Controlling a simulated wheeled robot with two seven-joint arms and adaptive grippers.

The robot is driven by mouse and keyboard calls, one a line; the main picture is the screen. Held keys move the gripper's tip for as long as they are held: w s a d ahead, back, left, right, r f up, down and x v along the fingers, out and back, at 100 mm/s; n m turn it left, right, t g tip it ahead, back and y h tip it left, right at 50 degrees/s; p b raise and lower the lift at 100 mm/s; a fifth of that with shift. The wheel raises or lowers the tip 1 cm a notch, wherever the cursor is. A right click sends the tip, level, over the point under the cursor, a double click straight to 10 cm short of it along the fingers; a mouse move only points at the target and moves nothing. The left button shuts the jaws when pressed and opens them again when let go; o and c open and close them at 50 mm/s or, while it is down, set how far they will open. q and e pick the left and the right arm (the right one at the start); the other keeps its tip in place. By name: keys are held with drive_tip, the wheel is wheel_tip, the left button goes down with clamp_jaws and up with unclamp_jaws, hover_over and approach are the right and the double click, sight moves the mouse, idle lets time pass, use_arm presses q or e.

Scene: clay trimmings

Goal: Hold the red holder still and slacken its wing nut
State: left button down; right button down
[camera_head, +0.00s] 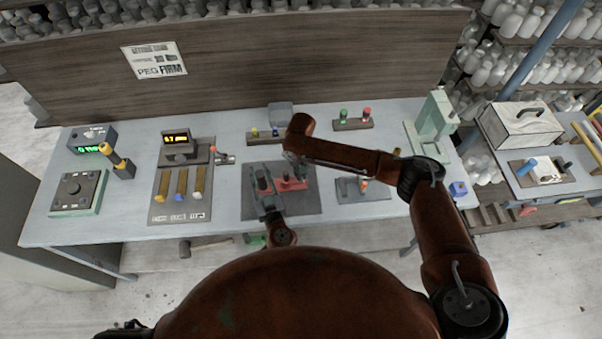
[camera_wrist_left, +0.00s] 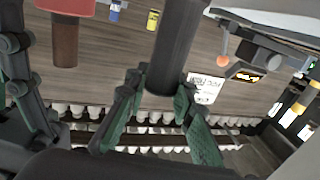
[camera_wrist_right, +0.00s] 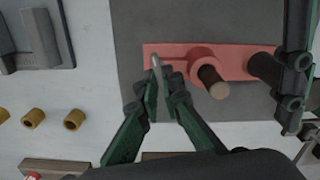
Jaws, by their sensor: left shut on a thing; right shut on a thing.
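The red holder (camera_head: 291,185) lies on a dark grey mat (camera_head: 312,203) in the middle of the table. In the right wrist view it is a red bar (camera_wrist_right: 232,56) with a brown rod (camera_wrist_right: 211,76) standing from its round boss. My left gripper (camera_head: 266,197) is shut on the holder's dark round handle (camera_wrist_left: 176,45), at the holder's left end in the head view. My right gripper (camera_wrist_right: 158,84) is shut on the grey wing nut (camera_wrist_right: 155,63) at the holder's other end. My right arm partly covers that end in the head view.
A grey fixture (camera_head: 362,188) stands right of the mat. A board with several pegs (camera_head: 181,183) lies to the left. Behind are a low block with yellow and blue pegs (camera_head: 264,136) and one with green and red knobs (camera_head: 353,120). A pale green press (camera_head: 432,118) stands at right.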

idle(0.4)
drive_tip(key=n, duration=0.5)
drive_tip(key=shift+a, duration=0.15)
drive_tip(key=n, duration=0.6)
drive_tip(key=shift+s+a+n, duration=0.1)
drive_tip(key=shift+s+n, duration=0.05)
drive_tip(key=shift+n, duration=0.25)
drive_tip(key=n, duration=0.5)
drive_tip(key=shift+s+r, duration=0.1)
drive_tip(key=shift+s, duration=0.05)
drive_tip(key=n, duration=0.5)
drive_tip(key=shift+s, duration=0.15)
drive_tip(key=c, duration=2.1)
unclamp_jaws()
